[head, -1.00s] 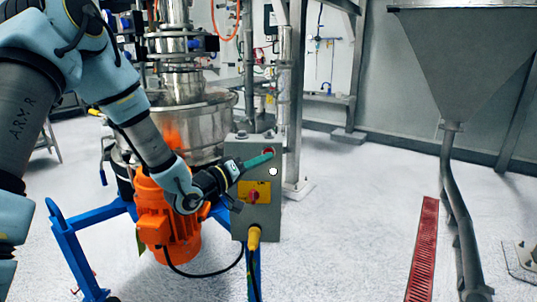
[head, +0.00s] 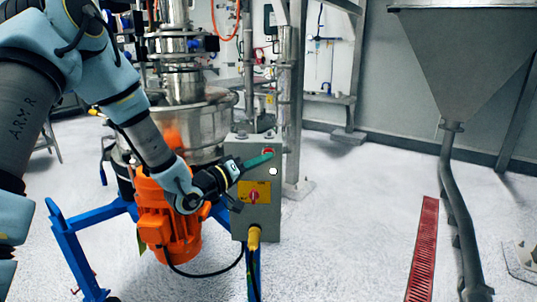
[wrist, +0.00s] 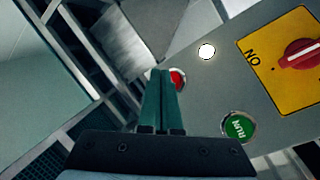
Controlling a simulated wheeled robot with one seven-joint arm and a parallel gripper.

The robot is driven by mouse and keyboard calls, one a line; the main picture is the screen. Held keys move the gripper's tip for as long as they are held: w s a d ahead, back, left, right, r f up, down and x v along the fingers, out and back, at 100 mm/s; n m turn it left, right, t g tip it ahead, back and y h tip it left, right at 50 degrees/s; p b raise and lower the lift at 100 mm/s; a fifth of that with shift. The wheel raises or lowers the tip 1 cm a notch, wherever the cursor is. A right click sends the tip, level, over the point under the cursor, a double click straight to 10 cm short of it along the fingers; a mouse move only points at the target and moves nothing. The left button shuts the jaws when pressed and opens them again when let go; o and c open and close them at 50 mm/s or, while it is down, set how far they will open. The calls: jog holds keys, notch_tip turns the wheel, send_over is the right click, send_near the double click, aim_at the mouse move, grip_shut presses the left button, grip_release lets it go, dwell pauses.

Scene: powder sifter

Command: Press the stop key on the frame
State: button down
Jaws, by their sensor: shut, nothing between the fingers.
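The grey control box (head: 262,222) on the frame carries a red round key (head: 268,150), its stop key, near the top of its face. My gripper (head: 270,155) is shut and empty, with its green fingertips at the red key, overlapping its lower part in the head view. In the wrist view the red key (wrist: 178,79) shows just right of the fingertips (wrist: 161,72), partly hidden by them. I cannot tell whether they touch it. A green RUN key (wrist: 238,127) is clear of the fingers.
A white lamp (wrist: 207,51) and a red rotary switch on a yellow plate (wrist: 300,53) share the panel. An orange motor (head: 170,215) and blue frame legs (head: 85,255) stand left of the box.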

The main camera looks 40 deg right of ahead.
jog(key=shift+w+d, duration=0.1)
jog(key=shift+w+d, duration=0.2)
jog(key=shift+w+d, duration=0.3)
dwell(0.8)
dwell(0.3)
jog(key=shift+s+a, duration=0.6)
jog(key=shift+s+a+b, duration=0.35)
jog(key=shift+s+a, duration=1.4)
jog(key=shift+s, duration=0.1)
